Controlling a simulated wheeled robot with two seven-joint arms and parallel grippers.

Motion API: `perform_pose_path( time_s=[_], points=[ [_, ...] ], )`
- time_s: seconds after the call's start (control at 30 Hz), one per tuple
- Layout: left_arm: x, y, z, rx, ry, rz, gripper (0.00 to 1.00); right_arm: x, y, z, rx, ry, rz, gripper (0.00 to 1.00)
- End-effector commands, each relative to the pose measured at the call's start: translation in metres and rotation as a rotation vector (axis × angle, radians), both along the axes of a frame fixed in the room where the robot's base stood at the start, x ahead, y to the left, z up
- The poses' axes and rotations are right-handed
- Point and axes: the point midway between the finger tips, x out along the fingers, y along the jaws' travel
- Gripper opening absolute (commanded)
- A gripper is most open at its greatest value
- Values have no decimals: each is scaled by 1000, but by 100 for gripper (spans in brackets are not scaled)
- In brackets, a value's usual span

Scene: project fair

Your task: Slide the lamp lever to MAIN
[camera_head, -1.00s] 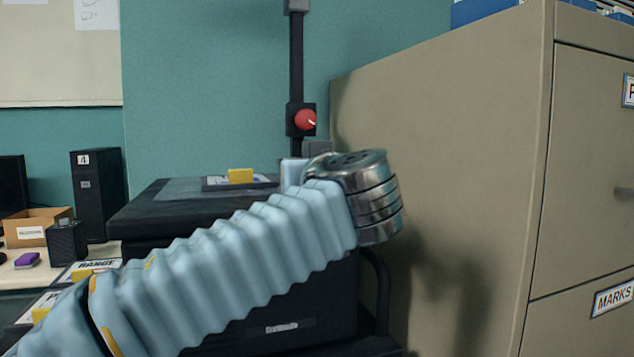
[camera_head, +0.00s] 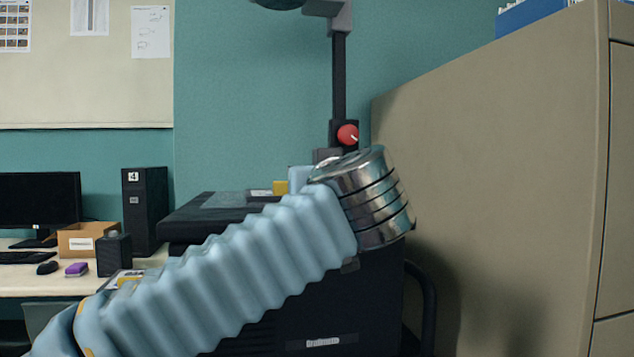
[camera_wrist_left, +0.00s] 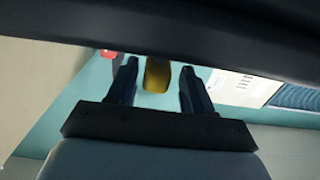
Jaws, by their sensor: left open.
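A yellow block, which looks like the lamp lever (camera_head: 280,187), stands on top of the black overhead projector (camera_head: 185,228), beside a pale label plate (camera_head: 260,192) whose text is unreadable. My left arm crosses in front of the projector in the head view; its fingers are hidden there behind the wrist. In the left wrist view my left gripper (camera_wrist_left: 159,66) is open, with one finger on each side of a yellow piece (camera_wrist_left: 158,76), apparently the same lever. Gaps show on both sides of it. The lever's base is hidden by a dark edge. My right gripper is out of view.
The projector's post (camera_head: 339,80) with a red knob (camera_head: 348,134) rises close behind my wrist. A tall beige cabinet (camera_head: 490,190) stands close at the right. A desk (camera_head: 60,281) at the left holds a monitor, a box and a black tower (camera_head: 145,212).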

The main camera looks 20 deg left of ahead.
Motion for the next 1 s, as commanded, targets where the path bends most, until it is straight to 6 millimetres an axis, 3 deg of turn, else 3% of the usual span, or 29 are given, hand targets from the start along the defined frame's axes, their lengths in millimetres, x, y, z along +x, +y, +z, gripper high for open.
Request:
perform_pose_path(
  time_s=[0.17,0.6,0.8,1.0],
  points=[
    [-14,-11,-1,1,-1,-5,51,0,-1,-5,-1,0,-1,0],
    [-97,-66,-1,1,0,-2,51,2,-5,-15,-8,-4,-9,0],
    [-113,-76,0,1,1,0,51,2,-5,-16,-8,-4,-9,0],
    [-114,-77,0,-1,1,1,51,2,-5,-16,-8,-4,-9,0]
  ],
)
